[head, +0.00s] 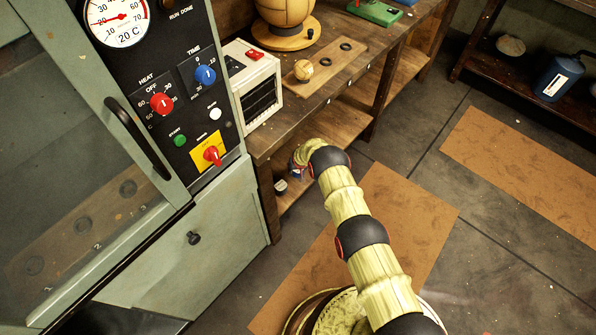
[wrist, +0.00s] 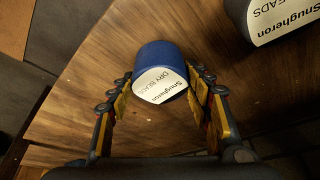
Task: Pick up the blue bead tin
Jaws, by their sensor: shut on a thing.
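The blue bead tin (wrist: 160,58), with a white label reading "Snugheron DRY BEADS", is between the two fingers of my gripper (wrist: 160,84) in the wrist view. The fingers are shut on its sides, one at the left and one at the right. In the head view my arm reaches down to the workbench's lower shelf, and my wrist mostly hides the gripper there. I cannot tell whether the tin touches the wooden shelf board (wrist: 90,70) or is just above it.
A second, dark tin (wrist: 280,18) with a similar label stands at the upper right in the wrist view. The workbench top (head: 345,80) overhangs the shelf. A grey-green oven cabinet (head: 210,240) stands close at left. Open floor lies right of the bench.

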